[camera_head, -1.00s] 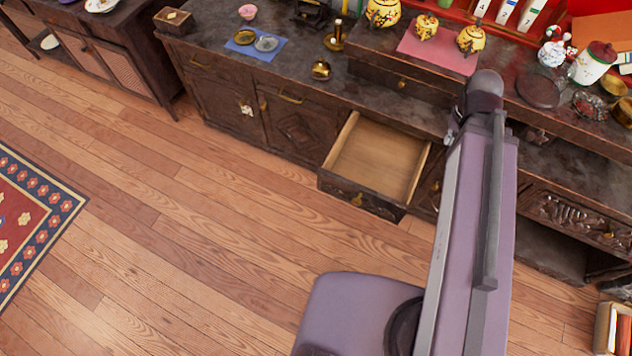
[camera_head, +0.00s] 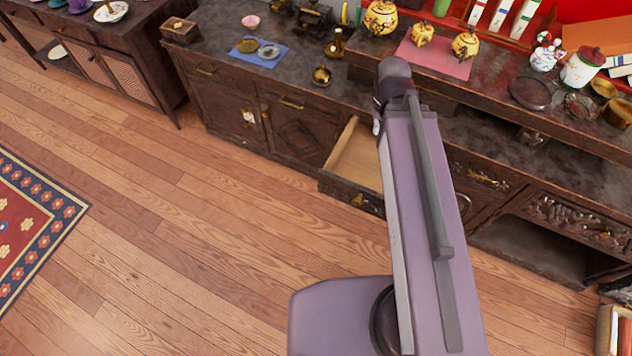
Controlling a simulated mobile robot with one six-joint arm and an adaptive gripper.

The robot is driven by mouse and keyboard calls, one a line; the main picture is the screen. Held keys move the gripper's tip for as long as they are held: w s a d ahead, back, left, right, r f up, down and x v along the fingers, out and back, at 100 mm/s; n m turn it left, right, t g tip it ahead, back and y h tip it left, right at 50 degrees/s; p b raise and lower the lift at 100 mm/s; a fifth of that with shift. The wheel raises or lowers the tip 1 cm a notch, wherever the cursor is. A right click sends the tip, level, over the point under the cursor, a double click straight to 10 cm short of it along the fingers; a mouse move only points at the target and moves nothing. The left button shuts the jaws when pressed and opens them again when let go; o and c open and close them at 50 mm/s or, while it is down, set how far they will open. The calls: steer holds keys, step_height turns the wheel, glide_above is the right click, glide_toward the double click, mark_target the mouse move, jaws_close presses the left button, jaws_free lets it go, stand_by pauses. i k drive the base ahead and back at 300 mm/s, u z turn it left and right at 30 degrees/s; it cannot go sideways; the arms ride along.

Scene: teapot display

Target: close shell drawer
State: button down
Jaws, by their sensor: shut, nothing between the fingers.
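A dark carved wooden drawer with a pale, empty inside (camera_head: 355,157) is pulled out of the long dark cabinet (camera_head: 225,110). A brass knob sits on its front panel (camera_head: 338,190). My purple arm passes in front of the drawer's right part and hides it. My gripper is not visible; it is behind or beyond the arm. Whether it touches the drawer cannot be told.
Yellow pots (camera_head: 381,17) and a pink mat (camera_head: 437,55) are on the cabinet's raised top. A blue mat (camera_head: 258,52) with small dishes lies to the left. The wooden floor (camera_head: 200,260) before the cabinet is clear. A patterned rug (camera_head: 35,220) lies at the left.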

mark_target(350, 175)
steer(key=u, duration=0.2)
steer(key=k, duration=1.6)
steer(key=z, duration=0.9)
steer(key=i, duration=0.5)
steer(key=z, duration=0.05)
